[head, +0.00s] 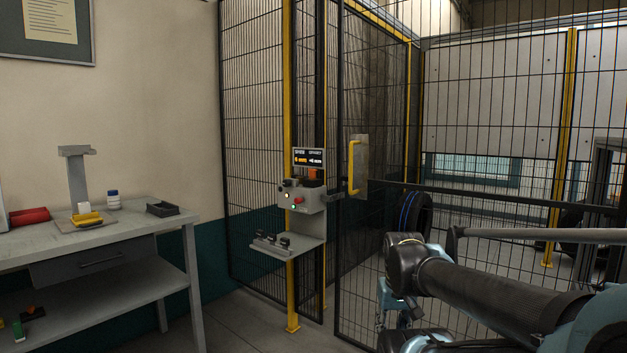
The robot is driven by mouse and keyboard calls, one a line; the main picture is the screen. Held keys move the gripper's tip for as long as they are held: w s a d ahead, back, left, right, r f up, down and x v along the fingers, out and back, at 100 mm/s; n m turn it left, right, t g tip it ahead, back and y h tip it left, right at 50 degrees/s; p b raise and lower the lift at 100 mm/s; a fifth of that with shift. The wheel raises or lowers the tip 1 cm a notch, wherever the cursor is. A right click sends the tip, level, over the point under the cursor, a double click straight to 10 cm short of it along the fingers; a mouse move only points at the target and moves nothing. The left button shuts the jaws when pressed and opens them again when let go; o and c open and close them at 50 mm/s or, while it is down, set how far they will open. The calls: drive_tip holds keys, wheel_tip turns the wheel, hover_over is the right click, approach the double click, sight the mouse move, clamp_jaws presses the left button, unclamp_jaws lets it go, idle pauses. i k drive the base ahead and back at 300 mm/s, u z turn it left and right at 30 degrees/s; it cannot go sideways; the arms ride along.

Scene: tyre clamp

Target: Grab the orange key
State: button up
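A small orange piece (315,174) shows at the top of the grey control box (305,196), just under its lit display; it is the likeliest orange key, but it is too small to tell its shape. The box is fixed to the yellow post of the mesh fence. My arm comes in from the lower right. What seems to be my gripper (397,308) hangs below the arm's dark joint, low and to the right of the box and well apart from it. Its fingers are partly hidden and I cannot make out whether they are open.
A small shelf (287,247) with several dark items juts out below the box. A mesh gate with a yellow handle (354,167) stands right of it. A grey workbench (110,239) with a yellow item, red item and black tray is at left. Floor between bench and fence is clear.

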sight(312, 171)
drive_tip(key=u, duration=0.05)
drive_tip(key=i, duration=0.85)
drive_tip(key=z, duration=0.05)
